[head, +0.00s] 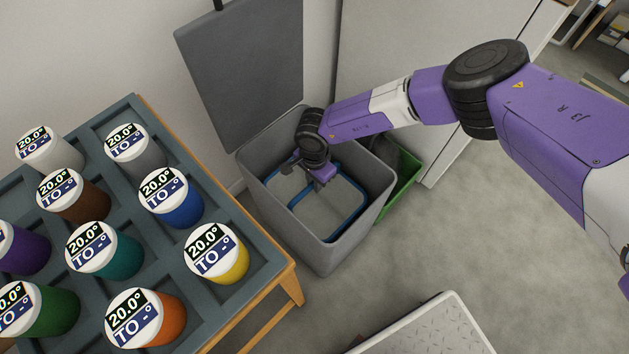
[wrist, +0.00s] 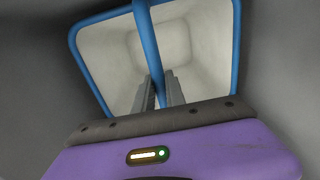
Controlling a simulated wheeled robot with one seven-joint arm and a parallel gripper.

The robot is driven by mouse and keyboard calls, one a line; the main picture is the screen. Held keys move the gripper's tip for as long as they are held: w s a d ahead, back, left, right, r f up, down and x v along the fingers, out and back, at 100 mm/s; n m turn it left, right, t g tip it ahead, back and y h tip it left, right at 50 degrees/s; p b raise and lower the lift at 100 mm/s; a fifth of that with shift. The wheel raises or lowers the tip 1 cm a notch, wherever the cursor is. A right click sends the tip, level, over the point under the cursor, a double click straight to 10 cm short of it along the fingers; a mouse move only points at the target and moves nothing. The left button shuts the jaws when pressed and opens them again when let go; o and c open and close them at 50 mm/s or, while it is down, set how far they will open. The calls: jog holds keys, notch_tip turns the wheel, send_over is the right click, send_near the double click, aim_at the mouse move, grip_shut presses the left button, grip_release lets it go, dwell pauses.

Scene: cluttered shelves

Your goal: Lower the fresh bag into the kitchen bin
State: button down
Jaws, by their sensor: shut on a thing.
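The kitchen bin (head: 318,257) is a tall grey box with its lid (head: 248,62) standing open behind it. The fresh bag (head: 288,186) is pale, with a blue rim and a blue bar across its mouth. Its rim appears inside the bin's opening, seemingly below the top edge. My gripper (head: 319,181) reaches down into the bin mouth. In the wrist view, my gripper (wrist: 164,92) is shut on the blue bar of the bag (wrist: 192,45), with grey walls around the rim. The bag's lower part is hidden by the bin.
A table with a dark tray (head: 254,278) of several coloured jars with white lids stands close left of the bin. A green container (head: 404,178) stands behind right. A grey patterned-top object (head: 430,333) is at the bottom. Floor to the right is clear.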

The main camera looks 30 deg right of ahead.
jog(key=shift+f+b, duration=0.4)
jog(key=shift+f, duration=0.25)
jog(key=c, duration=1.3)
grip_release()
jog(key=shift+r+p, duration=1.65)
jog(key=shift+r, duration=2.25)
